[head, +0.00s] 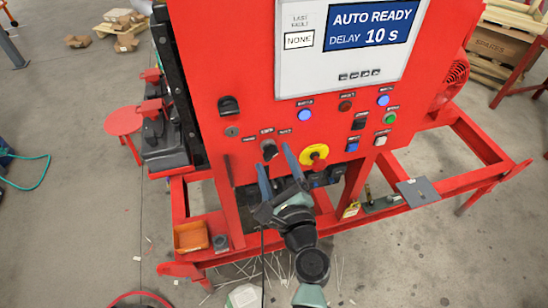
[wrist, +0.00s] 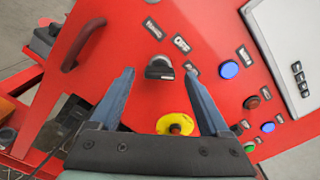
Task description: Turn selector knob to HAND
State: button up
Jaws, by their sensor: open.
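The selector knob (head: 269,149) is a dark knob on the red panel, with three small dark labels above it. It also shows in the wrist view (wrist: 159,68), where the labels fan out above and to its right. In the wrist view the knob appears between and just beyond the fingertips (wrist: 159,74), with nothing held. Contact with the knob is not visible.
A yellow disc with a red button (head: 313,153) sits right of the knob, close to the right finger. Blue, green and black controls lie further right. A dark handle (wrist: 82,45) is left of the knob. A display (head: 345,40) reads AUTO READY, DELAY 10 s.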

jog(key=shift+w, duration=0.25)
jog(key=shift+a, duration=0.1)
grip_shut()
